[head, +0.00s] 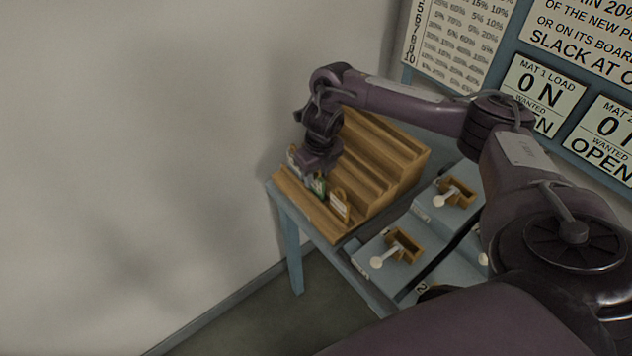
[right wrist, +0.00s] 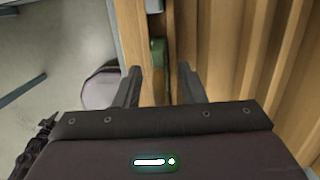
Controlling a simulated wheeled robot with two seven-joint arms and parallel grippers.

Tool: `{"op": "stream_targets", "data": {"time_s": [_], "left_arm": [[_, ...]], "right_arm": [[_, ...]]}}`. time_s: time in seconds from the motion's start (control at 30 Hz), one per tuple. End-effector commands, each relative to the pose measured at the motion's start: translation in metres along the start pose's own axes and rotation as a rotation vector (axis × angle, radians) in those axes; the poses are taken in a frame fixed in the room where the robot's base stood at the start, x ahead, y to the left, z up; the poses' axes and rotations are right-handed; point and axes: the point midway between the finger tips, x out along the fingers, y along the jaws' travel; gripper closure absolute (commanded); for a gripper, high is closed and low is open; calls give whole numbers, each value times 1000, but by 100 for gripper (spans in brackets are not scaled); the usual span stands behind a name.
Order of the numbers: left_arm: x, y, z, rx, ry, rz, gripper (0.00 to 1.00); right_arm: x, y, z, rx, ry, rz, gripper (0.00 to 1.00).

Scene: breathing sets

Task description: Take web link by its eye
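A narrow green piece (head: 319,186) stands in the front row of a stepped wooden rack (head: 385,150); I take it for the web link, but its eye cannot be made out. My right gripper (head: 316,172) is over it, pointing down, and hides part of it. In the right wrist view, my right gripper (right wrist: 161,88) is open, one finger to each side of the green piece (right wrist: 158,46), with gaps showing. The lower part of the piece is hard to make out. My left gripper is out of view.
A tan piece with a white label (head: 340,205) stands right of the green one, and a grey piece (head: 293,156) to its left. Wooden holders with white-ended levers (head: 402,245) sit on the blue bench. A wall is behind.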

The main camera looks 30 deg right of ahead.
Motion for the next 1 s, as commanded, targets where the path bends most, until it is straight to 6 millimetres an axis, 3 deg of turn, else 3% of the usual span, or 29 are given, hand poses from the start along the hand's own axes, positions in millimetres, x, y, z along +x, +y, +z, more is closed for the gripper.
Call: {"op": "stream_targets", "data": {"time_s": [0.17,0.4,0.7,1.0], "left_arm": [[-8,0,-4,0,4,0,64],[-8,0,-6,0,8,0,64],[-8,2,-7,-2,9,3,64],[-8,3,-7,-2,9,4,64]], "right_arm": [[16,0,1,1,-1,1,64],[20,0,1,0,-3,1,64],[19,0,1,0,-3,1,100],[18,0,2,1,-4,1,100]]}}
